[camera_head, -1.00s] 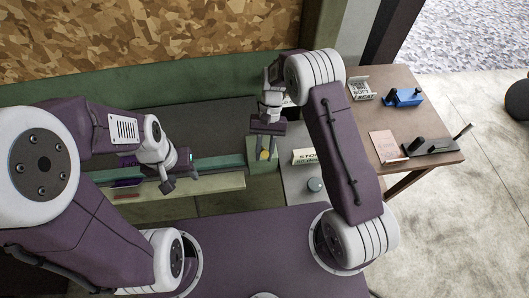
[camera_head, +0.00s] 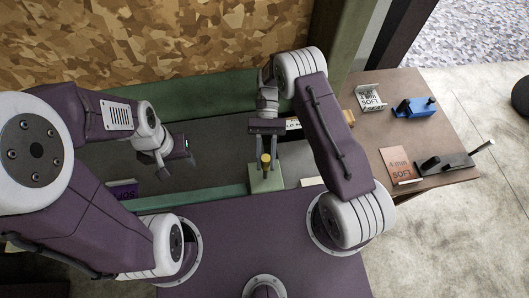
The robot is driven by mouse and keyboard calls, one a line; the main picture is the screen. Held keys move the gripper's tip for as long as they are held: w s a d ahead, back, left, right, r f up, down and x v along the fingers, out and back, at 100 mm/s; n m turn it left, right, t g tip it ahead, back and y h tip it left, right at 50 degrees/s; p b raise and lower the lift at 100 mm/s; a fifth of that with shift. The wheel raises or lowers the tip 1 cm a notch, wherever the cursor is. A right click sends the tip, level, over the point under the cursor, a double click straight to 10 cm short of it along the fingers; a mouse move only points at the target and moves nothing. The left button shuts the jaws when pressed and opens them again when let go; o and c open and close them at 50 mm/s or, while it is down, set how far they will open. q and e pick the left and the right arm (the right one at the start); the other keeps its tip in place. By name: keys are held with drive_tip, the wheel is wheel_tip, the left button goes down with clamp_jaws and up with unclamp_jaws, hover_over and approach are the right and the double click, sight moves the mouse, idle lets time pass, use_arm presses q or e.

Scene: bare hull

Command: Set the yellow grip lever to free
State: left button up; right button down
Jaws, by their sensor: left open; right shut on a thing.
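The yellow grip lever (camera_head: 265,158) stands up from a pale green block (camera_head: 264,181) in the middle of the head view. Its top is yellow and a dark stem shows below. My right gripper (camera_head: 266,158) reaches down over the block, with its fingers on either side of the lever, shut on it. The gripper hides part of the lever, and no marking for its positions can be read. My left gripper (camera_head: 183,165) is open and empty, over the dark surface to the left of the block.
A green rail (camera_head: 205,198) runs left from the block. A dark purple item with lettering (camera_head: 124,189) lies at the left. The brown table (camera_head: 452,140) on the right holds a blue device (camera_head: 415,107), a pinkish card (camera_head: 398,165), a white sign (camera_head: 371,97) and a dark lever plate (camera_head: 445,163).

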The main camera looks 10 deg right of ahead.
drive_tip(key=shift+w+f, duration=0.1)
drive_tip(key=shift+f, duration=0.05)
drive_tip(key=c, duration=1.2)
unclamp_jaws()
drive_tip(key=shift+o, duration=0.2)
